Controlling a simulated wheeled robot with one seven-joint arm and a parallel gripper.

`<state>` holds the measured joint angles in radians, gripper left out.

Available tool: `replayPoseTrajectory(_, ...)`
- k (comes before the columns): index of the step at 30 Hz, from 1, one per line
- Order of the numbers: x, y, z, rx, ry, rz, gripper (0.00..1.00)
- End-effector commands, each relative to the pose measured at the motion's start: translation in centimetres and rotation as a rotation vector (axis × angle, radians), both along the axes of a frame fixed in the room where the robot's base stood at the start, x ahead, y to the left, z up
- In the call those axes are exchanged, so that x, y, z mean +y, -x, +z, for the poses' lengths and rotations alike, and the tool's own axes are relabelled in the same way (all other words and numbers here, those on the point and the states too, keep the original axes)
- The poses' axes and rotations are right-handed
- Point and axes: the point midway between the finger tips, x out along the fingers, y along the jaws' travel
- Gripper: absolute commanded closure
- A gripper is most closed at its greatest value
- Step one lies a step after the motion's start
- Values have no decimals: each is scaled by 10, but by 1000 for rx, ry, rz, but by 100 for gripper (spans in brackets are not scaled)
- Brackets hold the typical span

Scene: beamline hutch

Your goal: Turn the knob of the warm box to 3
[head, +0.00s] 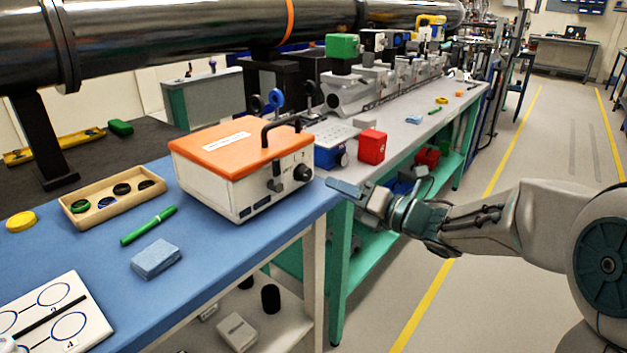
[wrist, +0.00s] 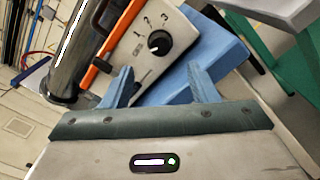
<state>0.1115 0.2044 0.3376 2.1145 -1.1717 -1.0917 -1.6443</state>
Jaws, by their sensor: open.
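The warm box (head: 222,182) is white with an orange lid and a black handle, and stands at the right edge of the blue bench top. Its black knob (head: 302,173) is on the front panel. In the wrist view the knob (wrist: 160,43) has the marks 1, 2 and 3 beside it; which mark it points to is too small to tell. My gripper (head: 342,187) is just right of the knob panel, off the bench edge. In the wrist view my gripper (wrist: 158,80) is open and empty, its fingers apart from the knob, which appears beyond the gap between them.
On the blue bench are a wooden tray (head: 74,210), a green marker (head: 148,226), a blue block (head: 155,259) and a white card (head: 85,335). A red block (head: 371,147) stands on the grey bench behind. The floor aisle (head: 510,240) to the right is clear.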

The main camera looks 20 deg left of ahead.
Motion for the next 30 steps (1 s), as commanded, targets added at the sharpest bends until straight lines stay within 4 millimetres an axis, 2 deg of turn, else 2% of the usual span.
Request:
replayPoseTrajectory(1, 12, -4, -1, 1, -1, 5, 47)
replayPoseTrajectory(6, 44, -18, -1, 2, -1, 3, 47)
replayPoseTrajectory(12, 69, -28, -1, 1, 0, 1, 47)
replayPoseTrajectory(18, 77, -32, 0, 2, -1, -1, 47)
replayPoseTrajectory(25, 77, -32, 0, 2, 0, -2, 47)
replayPoseTrajectory(30, 77, -32, 0, 2, 0, -2, 91)
